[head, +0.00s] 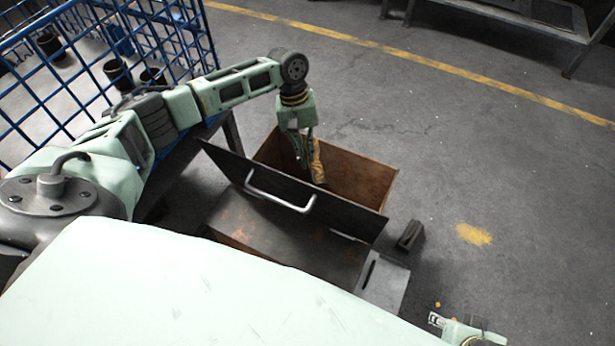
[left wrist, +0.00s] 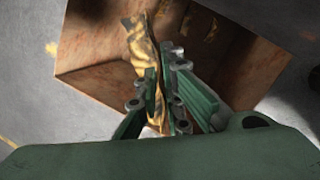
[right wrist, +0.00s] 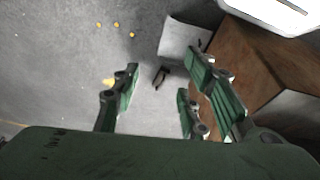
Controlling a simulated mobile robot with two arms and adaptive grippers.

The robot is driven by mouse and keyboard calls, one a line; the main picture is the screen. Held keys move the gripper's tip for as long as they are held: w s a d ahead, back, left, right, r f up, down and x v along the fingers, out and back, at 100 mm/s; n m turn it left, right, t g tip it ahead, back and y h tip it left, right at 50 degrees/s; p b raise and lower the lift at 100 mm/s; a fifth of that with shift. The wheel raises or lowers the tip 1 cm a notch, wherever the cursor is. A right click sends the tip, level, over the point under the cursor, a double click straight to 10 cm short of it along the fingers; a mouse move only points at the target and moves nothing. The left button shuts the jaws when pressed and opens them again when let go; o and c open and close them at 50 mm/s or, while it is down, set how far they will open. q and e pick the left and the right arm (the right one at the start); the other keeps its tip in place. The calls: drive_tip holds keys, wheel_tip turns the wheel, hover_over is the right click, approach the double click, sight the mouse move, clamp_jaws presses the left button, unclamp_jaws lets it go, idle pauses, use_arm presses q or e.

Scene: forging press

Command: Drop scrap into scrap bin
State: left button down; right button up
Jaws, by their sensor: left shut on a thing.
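The scrap bin (head: 365,180) is a rusty brown box with an open top on the floor; a dark panel with a light handle (head: 280,190) stands at its near side. My left gripper (head: 306,150) points down into the bin's opening. It is shut on the scrap (head: 318,164), a crumpled golden-brown strip. In the left wrist view the scrap (left wrist: 143,48) hangs between the fingers, in front of the bin's inner walls (left wrist: 88,38). My right gripper (right wrist: 160,75) is open and empty, low at the right of the head view (head: 440,320).
A blue wire cage (head: 95,60) with dark cups stands at the left. A small dark block (head: 409,235) and a grey plate (head: 385,285) lie right of the bin. A yellow line crosses the floor. The floor farther right is clear.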

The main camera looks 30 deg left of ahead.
use_arm(q)
drive_tip(key=shift+f+b, duration=0.7)
drive_tip(key=shift+b, duration=0.05)
drive_tip(key=shift+f+b, duration=0.4)
drive_tip(key=shift+b, duration=0.3)
use_arm(e)
drive_tip(key=r, duration=0.2)
drive_tip(key=t, duration=0.1)
drive_tip(key=shift+w+a+r, duration=0.15)
drive_tip(key=shift+w+r, duration=0.1)
drive_tip(key=shift+r, duration=0.15)
use_arm(q)
drive_tip(key=c, duration=1.8)
unclamp_jaws()
drive_tip(key=shift+f, duration=0.1)
drive_tip(key=v, duration=1.2)
drive_tip(key=shift+a, duration=0.1)
